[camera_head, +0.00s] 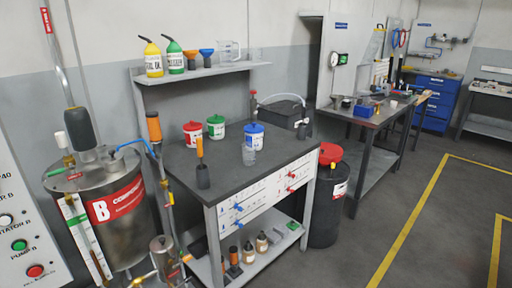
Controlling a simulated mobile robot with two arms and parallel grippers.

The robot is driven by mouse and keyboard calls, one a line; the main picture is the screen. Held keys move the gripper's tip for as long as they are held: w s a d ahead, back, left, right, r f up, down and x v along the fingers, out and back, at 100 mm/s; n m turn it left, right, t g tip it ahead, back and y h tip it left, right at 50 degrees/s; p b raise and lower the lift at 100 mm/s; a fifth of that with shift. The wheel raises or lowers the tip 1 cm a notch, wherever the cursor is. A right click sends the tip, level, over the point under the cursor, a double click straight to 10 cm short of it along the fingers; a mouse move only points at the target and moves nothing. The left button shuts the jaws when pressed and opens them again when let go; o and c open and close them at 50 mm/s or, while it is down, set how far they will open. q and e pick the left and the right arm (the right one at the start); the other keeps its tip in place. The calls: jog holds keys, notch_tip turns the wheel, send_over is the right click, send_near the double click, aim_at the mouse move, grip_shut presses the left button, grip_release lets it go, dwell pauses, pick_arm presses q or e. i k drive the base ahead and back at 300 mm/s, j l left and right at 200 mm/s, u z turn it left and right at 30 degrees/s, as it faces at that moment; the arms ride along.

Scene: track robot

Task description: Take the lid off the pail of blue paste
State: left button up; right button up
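The pail with the blue lid (254,137) stands upright on the dark workbench top (220,172), right of its middle. Its body is white with a blue label, and the blue lid (254,128) sits on top. The lid hides what is inside. A clear cup (249,155) stands in front of the pail and overlaps its lower left in the picture. A red-lidded pail (193,134) and a green-lidded pail (216,127) stand to its left. Neither of my grippers is in view.
A steel tank (118,222) stands left of the bench. An orange-handled tool (201,160) stands upright at the bench's front left. A hose fitting (254,103) and dark box (284,113) are behind the pail. A black drum (327,210) stands at right. Open floor (430,225) lies beyond.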

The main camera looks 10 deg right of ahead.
aim_at(253, 129)
jog(key=u, duration=0.25)
jog(key=i+l+u, duration=0.2)
jog(key=u, duration=0.3)
jog(key=i+l+u, duration=0.1)
jog(key=l+u, duration=0.4)
